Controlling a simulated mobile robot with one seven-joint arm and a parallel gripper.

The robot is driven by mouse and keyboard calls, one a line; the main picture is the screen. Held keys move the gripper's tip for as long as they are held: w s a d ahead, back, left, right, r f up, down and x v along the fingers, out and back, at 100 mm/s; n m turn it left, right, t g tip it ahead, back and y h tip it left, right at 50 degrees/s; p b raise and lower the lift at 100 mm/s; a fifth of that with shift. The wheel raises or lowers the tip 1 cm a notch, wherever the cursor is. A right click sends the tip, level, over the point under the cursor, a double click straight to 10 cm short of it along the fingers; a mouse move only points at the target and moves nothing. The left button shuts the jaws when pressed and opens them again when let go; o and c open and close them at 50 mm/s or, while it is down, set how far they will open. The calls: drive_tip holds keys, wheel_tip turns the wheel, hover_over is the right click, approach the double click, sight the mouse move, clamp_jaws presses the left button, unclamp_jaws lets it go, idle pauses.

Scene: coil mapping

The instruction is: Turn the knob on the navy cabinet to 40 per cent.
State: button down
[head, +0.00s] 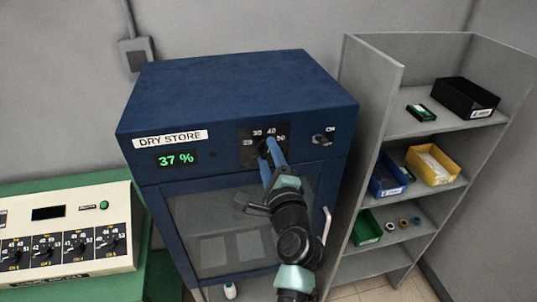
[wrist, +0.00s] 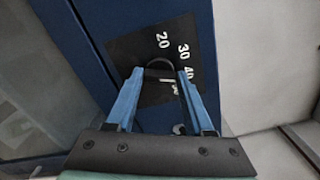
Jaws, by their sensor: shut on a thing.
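The navy cabinet (head: 235,95) carries a "DRY STORE" label and a green display (head: 176,159) that reads 37 %. A black dial plate (head: 246,131) on its upper front has white numbers, with 30 and 40 readable in the head view. The wrist view shows 20, 30 and 40 on the dial plate (wrist: 137,48). My gripper (head: 270,149) reaches up to the dial, its two blue fingers on either side of the dark knob (wrist: 160,63). It is shut on the knob.
A small switch (head: 322,138) sits right of the dial. The cabinet's window door (head: 215,230) is below, with a light handle (head: 326,225). A grey shelf unit (head: 372,95) with bins stands close on the right. A cream control panel (head: 70,232) stands at left.

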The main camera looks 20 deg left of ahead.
drive_tip(key=shift+c, duration=1.4)
unclamp_jaws()
drive_tip(key=b+v, duration=0.4)
drive_tip(key=v, duration=0.9)
